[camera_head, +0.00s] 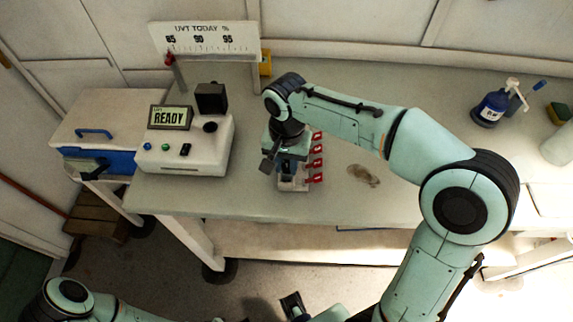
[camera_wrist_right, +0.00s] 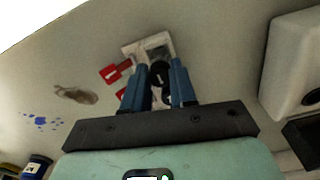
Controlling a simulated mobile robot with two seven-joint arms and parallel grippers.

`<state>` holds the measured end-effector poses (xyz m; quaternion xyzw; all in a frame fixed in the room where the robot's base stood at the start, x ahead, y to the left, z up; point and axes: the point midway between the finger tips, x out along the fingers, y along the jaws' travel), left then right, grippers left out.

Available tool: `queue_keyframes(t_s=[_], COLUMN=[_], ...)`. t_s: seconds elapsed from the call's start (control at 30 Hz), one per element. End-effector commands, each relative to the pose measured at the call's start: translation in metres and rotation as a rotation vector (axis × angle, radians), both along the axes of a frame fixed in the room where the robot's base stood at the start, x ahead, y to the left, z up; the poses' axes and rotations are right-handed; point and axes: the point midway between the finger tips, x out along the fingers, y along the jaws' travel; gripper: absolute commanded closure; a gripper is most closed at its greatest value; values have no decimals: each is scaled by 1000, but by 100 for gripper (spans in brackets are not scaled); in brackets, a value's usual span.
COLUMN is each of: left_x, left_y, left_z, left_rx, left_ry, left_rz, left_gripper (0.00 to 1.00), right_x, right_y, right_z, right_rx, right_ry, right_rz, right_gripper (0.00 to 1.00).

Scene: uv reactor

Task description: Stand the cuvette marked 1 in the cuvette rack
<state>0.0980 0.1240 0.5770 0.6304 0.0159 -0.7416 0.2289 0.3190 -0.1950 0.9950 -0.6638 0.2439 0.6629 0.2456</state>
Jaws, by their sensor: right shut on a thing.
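The cuvette rack (camera_head: 284,186) is a pale block with several red tags along its right side, on the bench right of the reader. It also shows in the right wrist view (camera_wrist_right: 131,50), partly hidden by my fingers. My right gripper (camera_head: 292,165) points down over the rack. In the wrist view its blue fingers (camera_wrist_right: 167,80) are shut on a dark-capped cuvette (camera_wrist_right: 160,77) with a small pale mark on the cap. The cuvette's body is hidden, so I cannot tell whether it is seated in a slot. My left arm shows at the bottom left; its jaw state is unclear.
The white reader (camera_head: 190,145), its display showing READY, stands left of the rack. A blue-and-white cooler (camera_head: 100,125) is farther left. A blue pump bottle (camera_head: 490,108) stands at the back right.

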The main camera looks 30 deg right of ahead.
Motion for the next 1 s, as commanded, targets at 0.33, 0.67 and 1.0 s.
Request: queue_keyframes(t_s=[0.33, 0.67, 1.0], left_x=[0, -1, 1], left_y=[0, 0, 0], left_z=[-1, -3, 2], left_rx=[0, 0, 0], left_ry=[1, 1, -1], left_rz=[0, 1, 0], left_gripper=[56, 56, 56], right_x=[0, 0, 1], right_y=[0, 0, 0], right_z=[-7, -10, 6], right_rx=[0, 1, 0], right_ry=[-1, -1, -4], right_rz=[-1, -1, 0], right_gripper=[100, 48, 48])
